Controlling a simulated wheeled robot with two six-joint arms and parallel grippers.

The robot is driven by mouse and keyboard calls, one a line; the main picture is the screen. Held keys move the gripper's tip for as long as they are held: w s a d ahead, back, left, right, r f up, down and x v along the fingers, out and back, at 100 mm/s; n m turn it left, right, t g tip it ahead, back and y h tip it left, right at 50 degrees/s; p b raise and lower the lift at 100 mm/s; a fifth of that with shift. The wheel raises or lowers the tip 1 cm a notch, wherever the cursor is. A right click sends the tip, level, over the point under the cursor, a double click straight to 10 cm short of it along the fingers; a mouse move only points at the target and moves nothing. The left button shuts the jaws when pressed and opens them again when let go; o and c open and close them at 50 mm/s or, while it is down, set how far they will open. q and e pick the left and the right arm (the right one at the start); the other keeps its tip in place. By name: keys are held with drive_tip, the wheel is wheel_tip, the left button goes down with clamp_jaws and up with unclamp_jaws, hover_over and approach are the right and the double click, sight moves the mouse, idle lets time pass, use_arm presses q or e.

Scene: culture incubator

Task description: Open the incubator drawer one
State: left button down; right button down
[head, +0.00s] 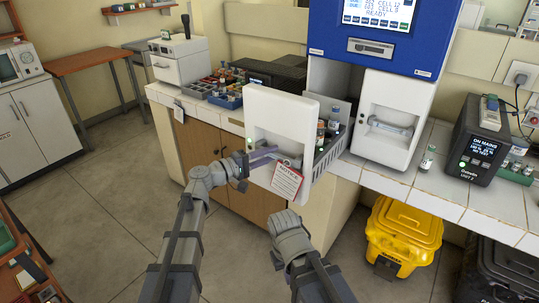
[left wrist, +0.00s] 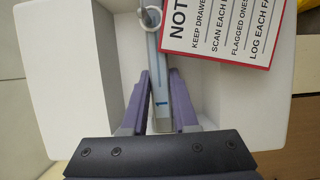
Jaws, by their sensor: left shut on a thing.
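The incubator (head: 420,40) is blue above, with a lit screen, and has white drawers below. The left drawer's white front (head: 285,108) stands well out from the body, with bottles (head: 333,126) in the tray behind it. My left gripper (head: 264,155) reaches into the front's recess. In the left wrist view its purple fingers (left wrist: 161,110) are shut on the pale blue handle bar (left wrist: 153,50). A red-edged notice tag (head: 286,180) hangs from the handle. The right drawer (head: 395,95) is closed. My right arm shows low in the head view; its fingers do not show.
A rack of bottles (head: 226,101) stands on the counter left of the drawer. A single vial (head: 427,158) and a black unit (head: 478,145) stand to the right. A yellow bin (head: 403,232) sits below the counter.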

sight(282, 144)
idle(0.5)
use_arm(q)
drive_tip(key=w+d, duration=0.1)
drive_tip(key=w, duration=0.1)
drive_tip(key=w+d, duration=0.3)
drive_tip(key=shift+w, duration=0.35)
drive_tip(key=shift+s, duration=0.1)
drive_tip(key=c, duration=0.7)
unclamp_jaws()
drive_tip(key=shift+v, duration=3.95)
